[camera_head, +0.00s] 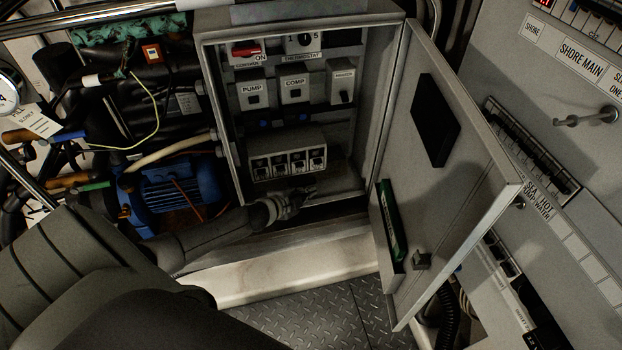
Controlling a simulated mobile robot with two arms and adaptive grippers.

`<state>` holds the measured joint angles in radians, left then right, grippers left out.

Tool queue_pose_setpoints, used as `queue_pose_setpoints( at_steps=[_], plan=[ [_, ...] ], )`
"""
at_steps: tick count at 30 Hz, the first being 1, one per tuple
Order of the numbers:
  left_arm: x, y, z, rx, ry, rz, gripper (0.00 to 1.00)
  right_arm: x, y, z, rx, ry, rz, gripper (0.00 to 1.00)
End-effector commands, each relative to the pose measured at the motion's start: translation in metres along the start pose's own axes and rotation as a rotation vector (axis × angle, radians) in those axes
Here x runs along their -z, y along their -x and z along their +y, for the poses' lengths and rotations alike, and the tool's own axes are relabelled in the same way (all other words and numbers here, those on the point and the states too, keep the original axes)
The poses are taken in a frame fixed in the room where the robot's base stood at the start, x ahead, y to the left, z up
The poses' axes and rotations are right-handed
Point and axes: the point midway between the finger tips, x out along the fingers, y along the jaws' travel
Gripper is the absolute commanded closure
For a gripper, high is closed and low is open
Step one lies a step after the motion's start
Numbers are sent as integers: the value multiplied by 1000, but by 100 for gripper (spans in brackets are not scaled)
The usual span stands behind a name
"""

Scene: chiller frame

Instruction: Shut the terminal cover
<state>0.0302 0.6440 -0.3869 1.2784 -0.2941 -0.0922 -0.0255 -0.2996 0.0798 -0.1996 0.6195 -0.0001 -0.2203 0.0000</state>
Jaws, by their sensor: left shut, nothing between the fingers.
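A terminal block (288,163) with several dark terminals showing on its front sits low inside the open grey control box (226,110). A pale grey piece (285,141) lies along the top of the block; I cannot tell whether this is the terminal cover. My left gripper (302,194) is shut and empty, just below the block at the box's lower edge. A small gap shows between it and the terminals. My right gripper is not in view.
The box's door (455,120) stands wide open to the right, with a document pocket (388,225) inside. PUMP (253,95) and COMP (295,89) switches sit above the block. A blue motor (170,195) and hoses crowd the left. Tread-plate floor (310,318) lies below.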

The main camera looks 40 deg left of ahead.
Motion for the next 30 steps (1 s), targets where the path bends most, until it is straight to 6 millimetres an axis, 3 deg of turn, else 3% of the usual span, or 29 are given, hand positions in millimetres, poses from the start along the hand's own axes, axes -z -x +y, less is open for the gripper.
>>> queue_pose_setpoints(
  at_steps=[6,16,30],
  plan=[
    [-6,1,5,0,-1,0,100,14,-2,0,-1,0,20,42],
    [-7,1,6,0,-1,0,100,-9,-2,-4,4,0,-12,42],
    [-7,1,6,0,-1,0,100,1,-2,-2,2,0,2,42]
  ],
)
